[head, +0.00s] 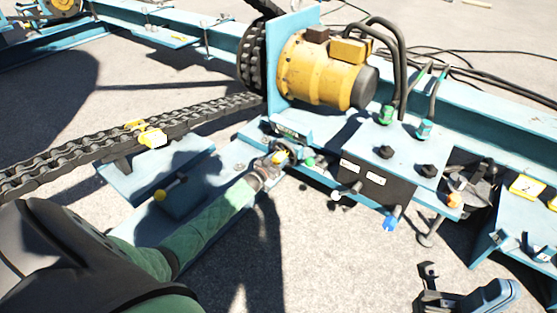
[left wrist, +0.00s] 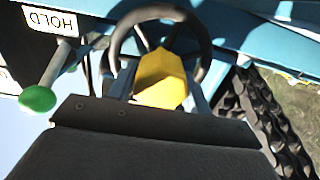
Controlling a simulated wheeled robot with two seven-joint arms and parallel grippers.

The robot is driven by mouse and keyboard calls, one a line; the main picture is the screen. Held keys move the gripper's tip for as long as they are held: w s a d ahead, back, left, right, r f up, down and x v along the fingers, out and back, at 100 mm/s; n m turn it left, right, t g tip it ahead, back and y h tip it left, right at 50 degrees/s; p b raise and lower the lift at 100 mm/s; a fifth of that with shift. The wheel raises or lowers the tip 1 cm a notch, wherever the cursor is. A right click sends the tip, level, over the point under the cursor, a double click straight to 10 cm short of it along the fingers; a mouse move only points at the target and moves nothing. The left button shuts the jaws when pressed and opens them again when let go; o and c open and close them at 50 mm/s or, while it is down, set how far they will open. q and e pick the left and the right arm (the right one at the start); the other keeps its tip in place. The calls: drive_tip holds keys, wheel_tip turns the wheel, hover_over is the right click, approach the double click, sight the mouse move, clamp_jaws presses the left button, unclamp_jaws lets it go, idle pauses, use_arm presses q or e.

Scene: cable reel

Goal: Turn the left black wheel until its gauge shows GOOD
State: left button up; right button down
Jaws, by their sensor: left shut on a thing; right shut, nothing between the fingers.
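The left black wheel (left wrist: 205,42) shows in the left wrist view as a dark ring with a yellow centre piece (left wrist: 160,78). My left gripper (left wrist: 158,92) has its grey fingers on either side of this yellow piece and is shut on it. In the head view my left gripper (head: 281,157) is at the wheel, beside the yellow motor's mount, and hides most of the wheel. A small pale-faced box (head: 290,131) just behind may be the gauge; its reading is not legible. My right gripper (head: 428,271) is shut and empty at the lower right, above the ground.
A green-knobbed lever (left wrist: 38,98) is near the wheel, beside a HOLD label (left wrist: 50,18). A yellow motor (head: 318,72) stands behind. A heavy chain (head: 95,150) runs left. A dark control box (head: 365,182) with knobs sits right. Open ground (head: 335,260) lies between my grippers.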

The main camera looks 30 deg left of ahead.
sight(276, 162)
use_arm(q)
drive_tip(key=o, duration=1.4)
drive_tip(key=shift+c, duration=0.2)
drive_tip(key=shift+s+a+p, duration=0.2)
drive_tip(key=shift+s+p, duration=0.25)
drive_tip(key=shift+s, duration=1.5)
drive_tip(key=shift+s+a+p, duration=0.15)
drive_tip(key=shift+s+p, duration=0.25)
drive_tip(key=shift+s, duration=1.55)
